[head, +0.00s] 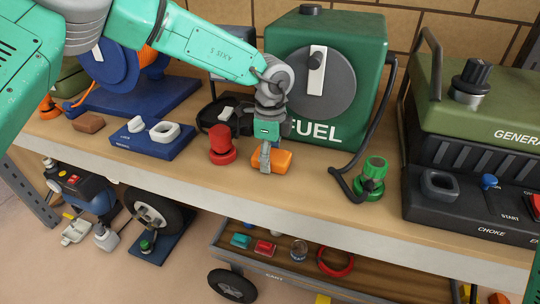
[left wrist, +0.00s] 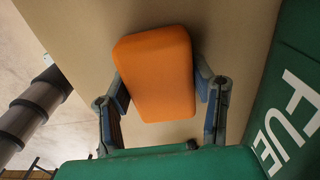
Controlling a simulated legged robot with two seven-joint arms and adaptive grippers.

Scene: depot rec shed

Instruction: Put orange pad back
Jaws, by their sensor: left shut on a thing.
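The orange pad (head: 277,158) is a rounded block at the front of the wooden bench top, before the green fuel box (head: 352,110). My left gripper (head: 265,161) reaches down from above and is shut on the pad. In the left wrist view the pad (left wrist: 157,70) sits between the two fingers of the left gripper (left wrist: 162,95), slightly tilted. I cannot tell whether its underside touches the bench. My right gripper is in neither view.
A red knob (head: 221,146) stands just left of the pad, and a blue board (head: 150,142) with pale parts lies further left. A green cap (head: 373,172) and hose are to the right. The bench's front edge (head: 240,195) is close; a cart stands below.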

